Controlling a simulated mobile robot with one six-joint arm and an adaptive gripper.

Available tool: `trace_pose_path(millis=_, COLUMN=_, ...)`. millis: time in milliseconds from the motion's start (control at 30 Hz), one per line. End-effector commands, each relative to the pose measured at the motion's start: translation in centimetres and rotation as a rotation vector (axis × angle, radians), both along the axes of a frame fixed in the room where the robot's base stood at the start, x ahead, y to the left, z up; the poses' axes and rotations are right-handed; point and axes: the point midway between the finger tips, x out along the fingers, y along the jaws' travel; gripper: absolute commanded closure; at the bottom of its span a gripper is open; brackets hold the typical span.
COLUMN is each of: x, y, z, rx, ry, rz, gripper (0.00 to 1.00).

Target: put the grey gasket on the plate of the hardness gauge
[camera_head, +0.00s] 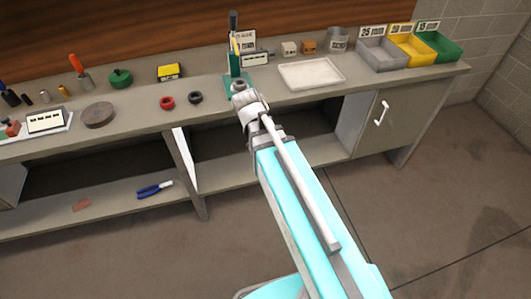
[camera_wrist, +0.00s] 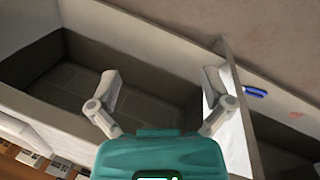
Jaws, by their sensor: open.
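A dark grey ring, which looks like the grey gasket (camera_head: 195,97), lies flat on the bench top, right of a red ring. The hardness gauge (camera_head: 235,64) is a green upright stand with a dial, at the back of the bench. Its plate (camera_head: 229,86) is partly hidden by my arm's end. My gripper (camera_wrist: 161,79) is open and empty in the wrist view, over the bench's front and the open shelf below. In the head view its fingers cannot be made out. Neither gasket nor gauge can be made out in the wrist view.
The red ring (camera_head: 167,102) sits left of the gasket. A white tray (camera_head: 311,84) lies right of the gauge, and grey, yellow and green bins stand farther right. A brown disc (camera_head: 98,115) is to the left. Blue pliers (camera_head: 154,189) lie on the lower shelf.

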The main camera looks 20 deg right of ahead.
Motion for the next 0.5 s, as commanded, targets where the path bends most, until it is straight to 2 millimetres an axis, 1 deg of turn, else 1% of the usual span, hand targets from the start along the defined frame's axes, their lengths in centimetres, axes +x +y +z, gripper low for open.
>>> trace_pose_path(millis=33, x=-1.6, y=-0.3, z=-0.2, rx=0.048, ry=-0.007, rz=-0.079, gripper=0.0)
trace_pose_path(millis=100, x=-2.7, y=-0.3, z=-0.4, rx=0.109, ry=-0.014, rz=-0.183, gripper=0.0)
trace_pose_path(millis=200, x=-3.9, y=-0.2, z=-0.5, rx=0.175, ry=-0.017, rz=-0.295, gripper=0.0)
trace_pose_path(millis=333, x=-4.6, y=-0.1, z=-0.5, rx=0.222, ry=-0.016, rz=-0.375, gripper=0.0)
trace_pose_path(millis=500, x=-4.7, y=0.0, z=-0.5, rx=0.234, ry=-0.016, rz=-0.397, gripper=0.0)
